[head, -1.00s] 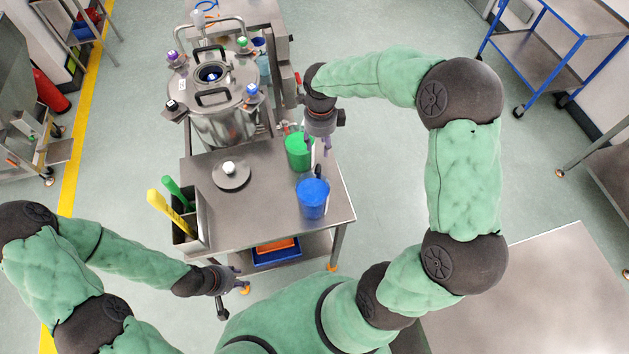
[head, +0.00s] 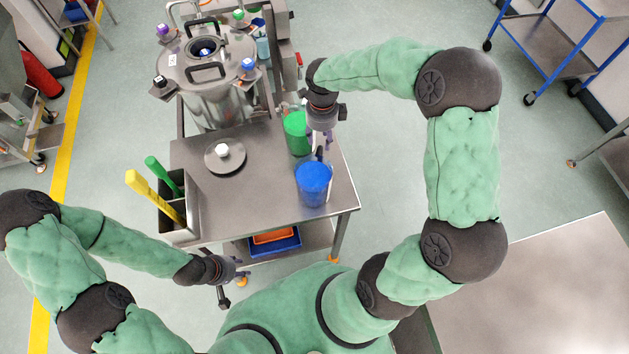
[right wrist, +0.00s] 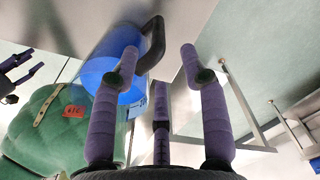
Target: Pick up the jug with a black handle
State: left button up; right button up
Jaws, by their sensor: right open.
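The blue jug (head: 313,185) stands upright near the right front of the steel trolley top. In the right wrist view the blue jug (right wrist: 100,75) shows a black handle (right wrist: 153,42). My right gripper (head: 320,150) is open just behind the blue jug. In the right wrist view the right gripper's (right wrist: 160,54) fingers are spread, with the handle near the left fingertip; contact cannot be told. A green jug (head: 295,130) stands behind the blue one, beside my right gripper. My left gripper (head: 238,275) is open and empty, in front of the trolley's left front; it also shows in the right wrist view (right wrist: 38,58).
The trolley top (head: 265,180) holds a round lid (head: 224,155) and a bin (head: 184,215) with green and yellow handled tools at left. A steel vessel (head: 210,90) stands behind.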

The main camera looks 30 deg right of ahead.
aim_at(313, 172)
notch_tip(313, 172, down, 9)
jog(key=shift+a+f+b, duration=0.1)
jog(key=shift+b, duration=0.3)
jog(key=shift+c, duration=0.3)
grip_shut()
